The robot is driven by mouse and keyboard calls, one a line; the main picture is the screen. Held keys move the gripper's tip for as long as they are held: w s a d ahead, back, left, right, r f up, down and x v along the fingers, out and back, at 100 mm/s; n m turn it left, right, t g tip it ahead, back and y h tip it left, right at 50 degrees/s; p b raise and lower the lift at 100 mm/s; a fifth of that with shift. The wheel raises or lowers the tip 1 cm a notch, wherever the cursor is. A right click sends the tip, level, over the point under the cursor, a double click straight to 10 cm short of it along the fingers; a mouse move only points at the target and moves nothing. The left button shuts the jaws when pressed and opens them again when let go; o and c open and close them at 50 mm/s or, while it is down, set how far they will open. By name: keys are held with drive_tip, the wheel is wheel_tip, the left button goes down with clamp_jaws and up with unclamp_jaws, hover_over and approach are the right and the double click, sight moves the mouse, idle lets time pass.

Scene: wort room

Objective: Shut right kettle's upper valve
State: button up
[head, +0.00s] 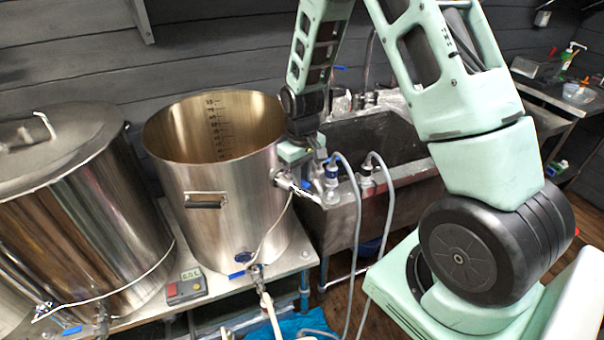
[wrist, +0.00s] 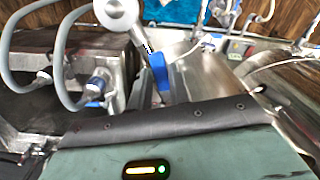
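The right kettle (head: 225,205) is an open steel pot with a level scale inside. Its upper valve (head: 284,181) sticks out of the right side of the wall, just below my gripper (head: 306,158), and is partly hidden by it. In the wrist view a blue lever handle (wrist: 158,72) lies just beyond the dark front edge of my gripper, beside a round metal fitting (wrist: 117,12). I cannot tell whether my gripper touches the lever. A lower valve with a blue handle (head: 237,275) sits at the kettle's foot.
A lidded kettle (head: 75,215) stands at the left. A steel sink (head: 400,165) is at the right, with grey hoses (head: 352,220) and blue-collared fittings close to my gripper. A small red and grey controller (head: 185,288) sits on the bench before the kettle.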

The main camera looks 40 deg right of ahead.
clamp_jaws()
drive_tip(key=shift+a, duration=0.1)
drive_tip(key=shift+w+a+m+p, duration=0.5)
drive_tip(key=shift+w+a+m, duration=0.45)
drive_tip(key=shift+m, duration=1.65)
drive_tip(key=shift+w+a+m+p, duration=0.65)
drive_tip(key=shift+a+m, duration=0.5)
drive_tip(key=shift+m, duration=1.45)
drive_tip(key=shift+w+a+m+p, duration=0.4)
drive_tip(key=shift+w+a+m, duration=0.6)
drive_tip(key=shift+m, duration=1.6)
drive_tip(key=shift+r, duration=0.1)
drive_tip(key=o, duration=0.6)
unclamp_jaws()
drive_tip(key=shift+a, duration=0.1)
drive_tip(key=shift+c, duration=0.2)
